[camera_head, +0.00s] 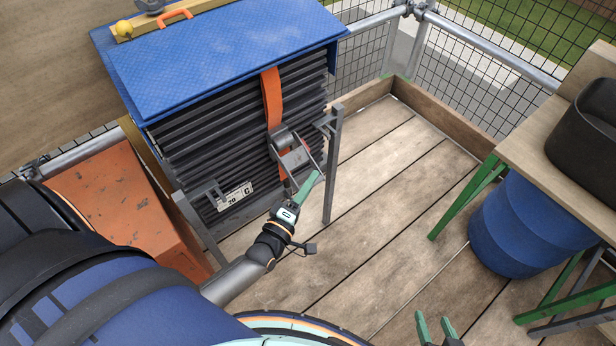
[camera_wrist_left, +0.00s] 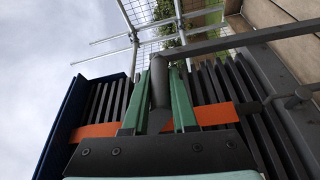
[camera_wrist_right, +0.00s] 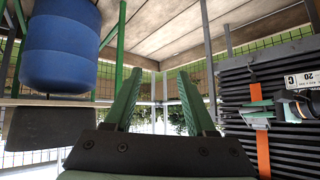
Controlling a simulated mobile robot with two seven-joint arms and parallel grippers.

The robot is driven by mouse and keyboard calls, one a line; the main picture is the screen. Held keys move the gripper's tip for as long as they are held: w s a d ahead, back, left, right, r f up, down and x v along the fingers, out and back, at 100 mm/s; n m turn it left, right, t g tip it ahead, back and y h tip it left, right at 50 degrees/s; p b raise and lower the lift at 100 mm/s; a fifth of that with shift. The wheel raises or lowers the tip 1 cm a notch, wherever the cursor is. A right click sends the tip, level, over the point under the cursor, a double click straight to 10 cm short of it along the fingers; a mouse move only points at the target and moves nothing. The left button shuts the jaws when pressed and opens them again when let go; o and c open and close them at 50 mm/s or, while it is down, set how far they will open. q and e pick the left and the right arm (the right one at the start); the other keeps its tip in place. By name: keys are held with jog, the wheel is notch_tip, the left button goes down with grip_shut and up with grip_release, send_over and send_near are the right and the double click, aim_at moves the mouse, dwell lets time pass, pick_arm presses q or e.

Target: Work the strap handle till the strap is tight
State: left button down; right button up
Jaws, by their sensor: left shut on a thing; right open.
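The orange strap (camera_head: 272,95) runs down the front of a stack of dark tiles (camera_head: 230,120). Its grey ratchet (camera_head: 290,155) sits on the strap partway down the stack. My left gripper (camera_head: 306,188) is at the lower end of the ratchet. In the left wrist view my left gripper (camera_wrist_left: 168,95) is shut on the grey strap handle (camera_wrist_left: 160,88), with the orange strap (camera_wrist_left: 95,132) behind. How tight the strap is cannot be told. My right gripper (camera_head: 435,326) is open and empty at the bottom edge, away from the stack; its fingers also show in the right wrist view (camera_wrist_right: 158,100).
A blue cover (camera_head: 220,50) lies over the stack, which stands between grey posts (camera_head: 333,170). An orange box (camera_head: 125,205) is at left. A blue barrel (camera_head: 530,225) stands under a wooden bench (camera_head: 555,150) at right. The plank floor between is clear.

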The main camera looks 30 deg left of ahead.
pick_arm(q)
jog(key=shift+s+d+r+n+g+p, duration=0.1)
jog(key=shift+d+r+n+g+p, duration=0.2)
jog(key=shift+r+n+p, duration=0.75)
jog(key=shift+s+d+r+n+g+p, duration=0.1)
jog(key=shift+r+n+g+p, duration=0.4)
jog(key=shift+p, duration=0.9)
jog(key=shift+s+d+r+n+g+p, duration=0.1)
jog(key=shift+d+r+n+g+p, duration=0.1)
jog(key=shift+r+n+p, duration=0.9)
pick_arm(e)
jog(key=shift+h, duration=0.3)
jog(key=shift+s+d+r, duration=0.15)
jog(key=shift+d+r, duration=0.15)
jog(key=shift+r, duration=0.55)
jog(key=shift+s+d+r, duration=0.2)
jog(key=shift+d+r, duration=0.1)
jog(key=shift+r, duration=0.6)
jog(key=shift+s+d+r, duration=0.15)
jog(key=shift+d+r, duration=0.15)
jog(key=shift+r, duration=0.55)
pick_arm(q)
jog(key=shift+f+m, duration=0.15)
jog(key=shift+m, duration=0.1)
jog(key=c, duration=1)
grip_release()
